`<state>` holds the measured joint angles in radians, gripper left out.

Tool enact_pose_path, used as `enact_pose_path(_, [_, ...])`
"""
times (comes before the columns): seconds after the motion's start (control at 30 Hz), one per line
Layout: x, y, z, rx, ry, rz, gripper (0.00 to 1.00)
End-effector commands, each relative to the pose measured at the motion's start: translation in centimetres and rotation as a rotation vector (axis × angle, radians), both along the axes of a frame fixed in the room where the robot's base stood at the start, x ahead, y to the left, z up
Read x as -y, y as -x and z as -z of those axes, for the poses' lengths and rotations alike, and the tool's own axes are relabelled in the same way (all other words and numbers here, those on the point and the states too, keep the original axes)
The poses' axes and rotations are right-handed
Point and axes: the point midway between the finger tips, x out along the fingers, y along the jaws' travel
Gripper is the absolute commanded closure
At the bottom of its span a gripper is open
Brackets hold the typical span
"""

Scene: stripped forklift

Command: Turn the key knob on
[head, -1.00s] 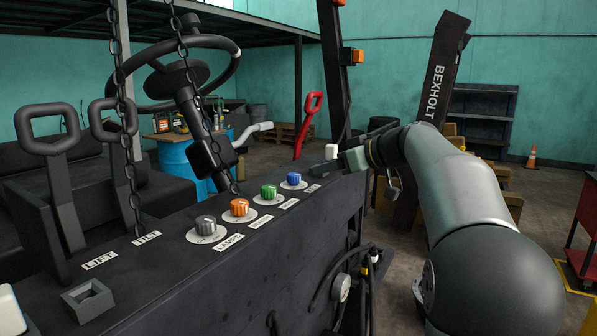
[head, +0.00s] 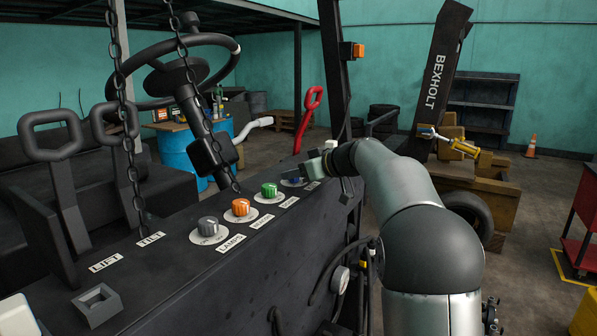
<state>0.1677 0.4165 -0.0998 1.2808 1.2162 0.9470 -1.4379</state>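A row of round knobs on pale discs runs along the dark console: a grey knob (head: 208,226) labelled LAMPS, an orange knob (head: 240,207), a green knob (head: 269,190) and, at the far end, a blue knob (head: 292,181). The far label is too small to read, so I cannot be sure which knob is the key. My gripper (head: 302,173) is at the far end of the row, at the blue knob, and hides most of it. I cannot tell whether its fingers touch the knob or how far apart they are.
Two black levers (head: 55,160) stand at the left by the LIFT and TILT labels. Chains (head: 127,120) hang in front of the steering wheel (head: 175,75). A red lever (head: 309,108) rises behind my gripper. A black post (head: 336,80) stands close by.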

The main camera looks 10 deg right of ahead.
Motion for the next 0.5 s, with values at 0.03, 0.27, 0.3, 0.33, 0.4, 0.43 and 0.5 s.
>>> enact_pose_path(0.03, [0.01, 0.01, -0.02, 0.000, 0.000, 0.000, 0.66])
enact_pose_path(0.27, [0.01, 0.02, 0.00, 0.000, 0.000, 0.001, 0.89])
enact_pose_path(0.3, [0.00, 0.03, 0.03, 0.000, 0.000, 0.004, 0.89])
enact_pose_path(0.33, [-0.01, 0.04, 0.06, 0.002, 0.000, 0.008, 0.89])
enact_pose_path(0.4, [-0.04, 0.07, 0.17, 0.002, 0.000, 0.021, 0.89])
enact_pose_path(0.43, [-0.06, 0.10, 0.22, 0.002, 0.001, 0.030, 0.89])
enact_pose_path(0.5, [-0.13, 0.15, 0.29, 0.004, 0.002, 0.057, 0.89])
